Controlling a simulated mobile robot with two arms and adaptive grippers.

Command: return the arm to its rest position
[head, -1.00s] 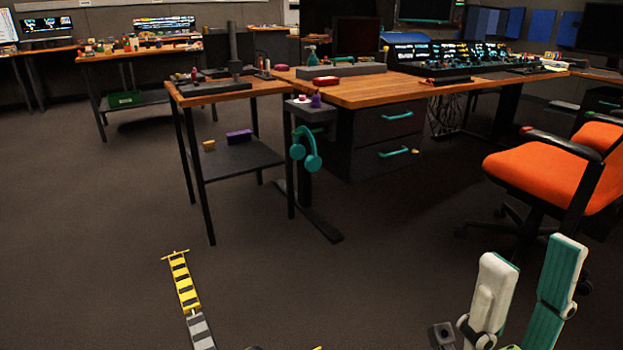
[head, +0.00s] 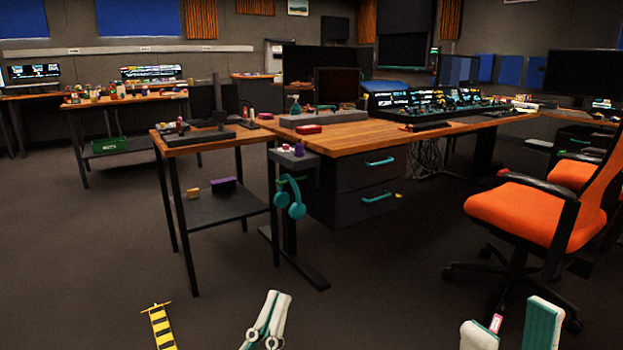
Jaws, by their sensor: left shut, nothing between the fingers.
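My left gripper (head: 276,300) is at the bottom middle of the head view. Its white and teal fingers are together with nothing seen between them, over the dark floor and clear of the furniture. My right gripper (head: 513,325) is at the bottom right, cut off by the frame edge. Its two white and teal fingers stand apart. A small pink and white piece (head: 495,323) shows by its left finger; I cannot tell what it is. Both arms are mostly out of view.
A wooden desk (head: 400,134) with a console stands ahead, and teal headphones (head: 289,198) hang at its left end. A small side table (head: 195,146) stands left of it. An orange chair (head: 520,212) stands at the right. A yellow-black striped strip (head: 162,328) is at lower left.

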